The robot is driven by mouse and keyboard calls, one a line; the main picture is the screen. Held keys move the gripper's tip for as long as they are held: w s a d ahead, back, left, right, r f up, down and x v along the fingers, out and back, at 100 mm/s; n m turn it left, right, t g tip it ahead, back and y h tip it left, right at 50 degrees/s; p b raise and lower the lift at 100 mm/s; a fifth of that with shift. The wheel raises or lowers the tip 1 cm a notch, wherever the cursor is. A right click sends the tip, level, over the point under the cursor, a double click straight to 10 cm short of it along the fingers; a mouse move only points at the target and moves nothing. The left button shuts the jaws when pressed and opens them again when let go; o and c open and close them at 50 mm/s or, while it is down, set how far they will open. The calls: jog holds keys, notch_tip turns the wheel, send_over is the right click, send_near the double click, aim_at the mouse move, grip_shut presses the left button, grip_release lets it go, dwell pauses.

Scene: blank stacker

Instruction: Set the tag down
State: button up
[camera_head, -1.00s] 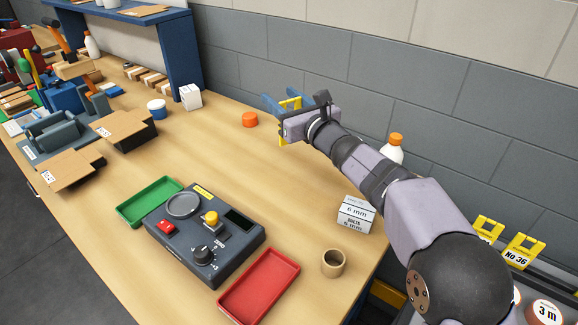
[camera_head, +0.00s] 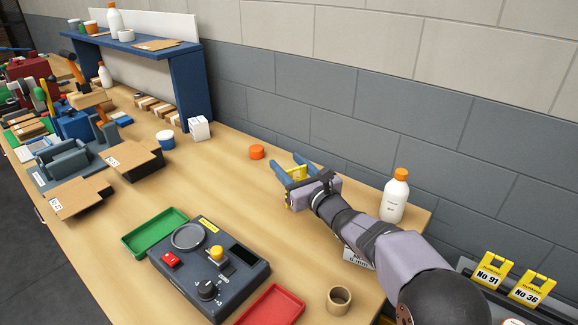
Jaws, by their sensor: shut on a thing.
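My gripper (camera_head: 290,172) is over the back part of the wooden table, near the grey wall. Its blue fingers are shut on a yellow tag (camera_head: 297,173), which shows only in part between them. The gripper body hides the rest of the tag. I cannot tell whether the tag touches the table. Two other yellow tags, No 91 (camera_head: 490,270) and No 36 (camera_head: 531,289), stand at the lower right.
An orange cap (camera_head: 256,152) lies left of my gripper. A white bottle (camera_head: 394,198) stands behind my arm. A dark control box (camera_head: 208,262), a green tray (camera_head: 155,233), a red tray (camera_head: 272,307) and a tan cup (camera_head: 339,299) are in front.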

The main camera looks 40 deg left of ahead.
jog(key=shift+f, duration=0.25)
jog(key=shift+f+b, duration=0.25)
jog(key=shift+b, duration=0.15)
jog(key=o, duration=1)
jog(key=shift+r, duration=0.1)
jog(key=shift+r+p, duration=0.1)
jog(key=shift+p, duration=0.2)
jog(key=b+v, duration=0.3)
jog(key=v, duration=0.9)
